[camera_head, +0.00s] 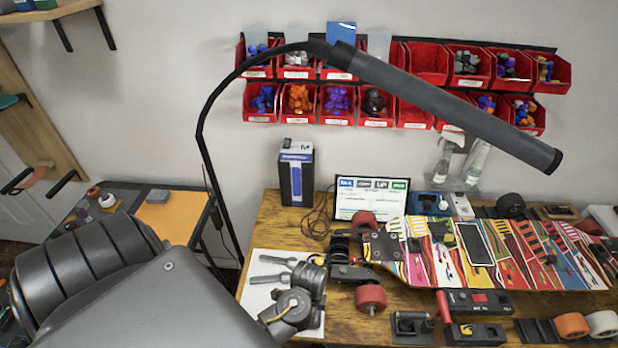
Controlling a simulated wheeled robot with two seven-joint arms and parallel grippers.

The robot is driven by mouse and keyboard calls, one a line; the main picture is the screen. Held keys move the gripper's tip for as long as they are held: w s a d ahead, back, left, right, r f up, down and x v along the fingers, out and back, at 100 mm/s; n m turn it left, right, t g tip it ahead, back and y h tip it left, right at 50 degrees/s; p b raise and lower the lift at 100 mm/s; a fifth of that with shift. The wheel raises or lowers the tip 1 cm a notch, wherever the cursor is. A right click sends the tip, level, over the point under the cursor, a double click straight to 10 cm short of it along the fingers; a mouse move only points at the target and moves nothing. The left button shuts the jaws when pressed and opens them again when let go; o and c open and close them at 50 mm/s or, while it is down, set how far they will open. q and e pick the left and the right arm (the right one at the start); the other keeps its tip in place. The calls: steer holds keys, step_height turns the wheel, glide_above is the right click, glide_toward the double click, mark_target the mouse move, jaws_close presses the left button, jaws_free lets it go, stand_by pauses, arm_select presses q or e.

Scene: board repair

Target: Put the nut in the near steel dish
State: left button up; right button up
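I cannot make out the nut or any steel dish in this view. My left arm fills the lower left and hides part of the bench's front left. My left gripper (257,269) hangs over a white mat (258,297) at the bench's left end. Its two fingers point left and stand apart, with nothing visible between them. My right gripper is not in view.
A colourful skateboard deck (508,257) with red wheels (370,297) lies across the wooden bench (275,212). Several dark parts lie in front. A lamp (440,105) arches over the bench. A blue-and-black box (296,172) and a screen (371,198) stand behind.

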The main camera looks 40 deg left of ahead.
arm_select(q)
steer(key=shift+f, duration=0.35)
stand_by(0.3)
steer(key=o, duration=1)
steer(key=shift+c, duration=1)
steer(key=shift+r, duration=0.1)
